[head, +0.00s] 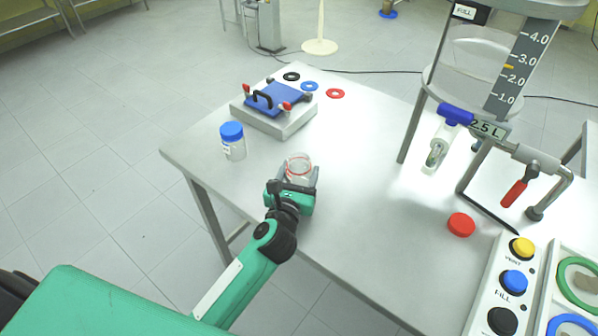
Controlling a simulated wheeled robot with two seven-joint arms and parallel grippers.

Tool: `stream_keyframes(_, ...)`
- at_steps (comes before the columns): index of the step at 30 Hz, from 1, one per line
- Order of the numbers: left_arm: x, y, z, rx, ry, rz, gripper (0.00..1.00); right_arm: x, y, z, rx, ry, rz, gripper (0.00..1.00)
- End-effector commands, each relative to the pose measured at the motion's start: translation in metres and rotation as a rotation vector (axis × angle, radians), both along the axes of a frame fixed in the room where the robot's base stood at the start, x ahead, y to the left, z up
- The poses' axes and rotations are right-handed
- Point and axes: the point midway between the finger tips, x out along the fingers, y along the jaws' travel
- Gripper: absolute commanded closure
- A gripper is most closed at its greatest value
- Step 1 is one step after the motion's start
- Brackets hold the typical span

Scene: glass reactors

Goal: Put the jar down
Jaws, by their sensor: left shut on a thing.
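A clear open jar (299,164) with a reddish rim is near the left front part of the metal table (366,214). My left gripper (296,182) is shut on the jar from the front side, with fingers around its sides. The jar looks upright, but its base is hidden by the gripper, so I cannot tell whether it touches the table. A red lid (461,225) lies on the table to the right. My right gripper is not in view.
A jar with a blue lid (232,141) stands at the left edge. Behind is a white box with a blue clamp plate (277,98), near black, blue and red rings. A reactor stand with a blue-handled valve (455,115) and a button panel (506,290) are right. The table's middle is clear.

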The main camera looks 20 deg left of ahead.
Motion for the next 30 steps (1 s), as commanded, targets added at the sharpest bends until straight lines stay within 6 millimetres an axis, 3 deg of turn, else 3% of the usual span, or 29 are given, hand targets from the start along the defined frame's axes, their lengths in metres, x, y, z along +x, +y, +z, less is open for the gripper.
stream_keyframes(1,0.000,0.000,-0.003,0.000,0.001,0.000,1.00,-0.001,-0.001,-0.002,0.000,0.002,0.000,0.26)
stream_keyframes(2,0.000,0.000,-0.003,0.000,0.001,0.000,0.41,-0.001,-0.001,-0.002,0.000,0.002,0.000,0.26)
stream_keyframes(5,0.000,0.000,-0.002,0.000,0.001,0.000,0.21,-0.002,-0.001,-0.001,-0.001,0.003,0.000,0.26)
stream_keyframes(17,-0.003,0.000,0.001,0.000,0.001,0.000,0.21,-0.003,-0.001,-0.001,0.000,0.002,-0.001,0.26)
stream_keyframes(30,-0.079,-0.004,-0.002,-0.001,0.003,-0.001,0.21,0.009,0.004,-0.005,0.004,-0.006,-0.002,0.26)
